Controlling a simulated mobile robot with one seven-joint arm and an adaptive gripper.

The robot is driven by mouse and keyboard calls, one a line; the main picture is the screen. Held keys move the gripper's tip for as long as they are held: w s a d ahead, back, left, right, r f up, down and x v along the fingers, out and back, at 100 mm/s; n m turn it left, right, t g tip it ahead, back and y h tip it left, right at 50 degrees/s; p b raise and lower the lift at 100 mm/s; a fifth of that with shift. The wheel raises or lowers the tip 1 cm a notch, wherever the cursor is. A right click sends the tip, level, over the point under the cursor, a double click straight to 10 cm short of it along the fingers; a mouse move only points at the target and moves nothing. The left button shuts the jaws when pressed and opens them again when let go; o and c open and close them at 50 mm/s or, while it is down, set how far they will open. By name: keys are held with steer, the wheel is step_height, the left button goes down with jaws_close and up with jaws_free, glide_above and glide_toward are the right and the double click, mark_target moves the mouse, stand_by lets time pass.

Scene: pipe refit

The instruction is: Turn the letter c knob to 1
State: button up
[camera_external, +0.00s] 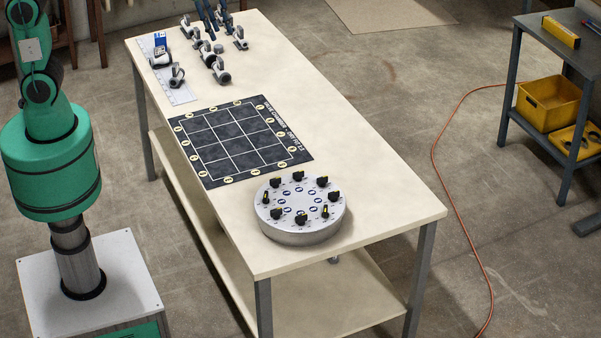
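A round grey knob panel (302,236) stands on the front part of the pale workbench. Several small black knobs with yellow marks ring its top, among them a back knob (297,176), a right knob (334,196), a front knob (301,219) and a left knob (265,198). Blue round labels sit inside the ring. Their letters and the numbers around the knobs are too small to read, so I cannot tell which knob is c or where it points. My gripper is not in view; my green arm rises out of the picture at the upper left.
A dark grid mat (237,141) with yellow markers lies behind the panel on the workbench (385,205). Grey pipe fittings (220,72) and dark blue upright parts, cut by the top edge, stand farther back. A yellow bin (548,102) is on the right shelf.

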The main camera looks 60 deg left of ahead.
steer(key=w+d+f+g+p, duration=0.15)
steer(key=w+d+f, duration=0.35)
steer(key=d, duration=0.5)
steer(key=g+y+p, duration=0.1)
steer(key=g+p, duration=0.1)
steer(key=p, duration=0.3)
glide_above(302, 216)
step_height(302, 216, down, 24)
steer(key=shift+d+f+t, duration=0.1)
steer(key=shift+t, duration=0.15)
steer(key=shift+f, duration=0.1)
steer(key=shift+f+p, duration=0.5)
steer(key=shift+f, duration=6.3)
jaws_close()
